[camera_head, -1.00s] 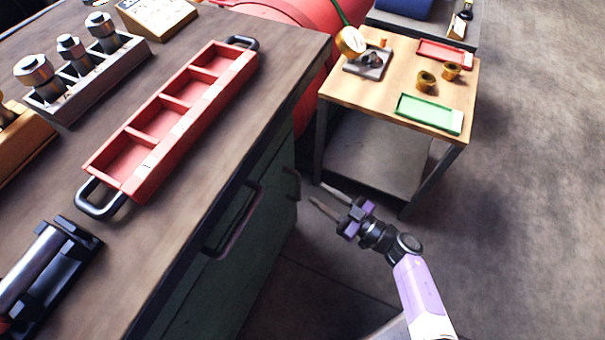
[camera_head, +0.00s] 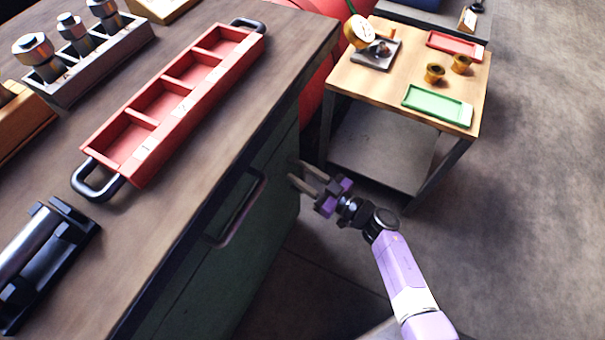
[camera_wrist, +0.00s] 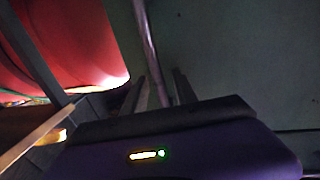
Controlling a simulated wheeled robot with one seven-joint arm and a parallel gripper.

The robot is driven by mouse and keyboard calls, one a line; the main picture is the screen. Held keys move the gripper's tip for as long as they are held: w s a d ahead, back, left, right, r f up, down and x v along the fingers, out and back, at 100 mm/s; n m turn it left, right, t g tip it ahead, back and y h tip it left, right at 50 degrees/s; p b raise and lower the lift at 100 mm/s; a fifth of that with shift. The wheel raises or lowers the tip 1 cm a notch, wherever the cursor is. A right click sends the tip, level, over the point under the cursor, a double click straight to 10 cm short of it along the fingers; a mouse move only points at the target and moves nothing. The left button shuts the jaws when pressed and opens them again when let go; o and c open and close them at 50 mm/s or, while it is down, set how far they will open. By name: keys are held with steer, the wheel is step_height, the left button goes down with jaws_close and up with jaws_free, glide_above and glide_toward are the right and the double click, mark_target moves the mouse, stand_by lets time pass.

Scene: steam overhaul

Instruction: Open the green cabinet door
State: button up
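The green cabinet (camera_head: 265,205) is under the wooden workbench, and its front faces my arm. Its door looks shut. In the head view my gripper (camera_head: 298,174) is at the far end of this front, with its fingers pointing at it. The fingers hide the upright handle there. In the wrist view a metal handle bar (camera_wrist: 149,50) runs down the dark green door (camera_wrist: 225,60) and passes between my two fingers (camera_wrist: 158,90). The fingers are apart, one on each side of the bar. I cannot tell whether either touches it.
A long bar handle (camera_head: 238,210) is on the nearer part of the cabinet front. A small wooden-topped cart (camera_head: 345,82) stands just beyond my gripper, with a red tank (camera_head: 312,100) behind. A red tray (camera_head: 150,150) lies on the workbench. The floor to the right (camera_head: 540,220) is clear.

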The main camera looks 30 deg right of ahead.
steer(key=shift+c, duration=0.4)
jaws_close()
stand_by(0.9)
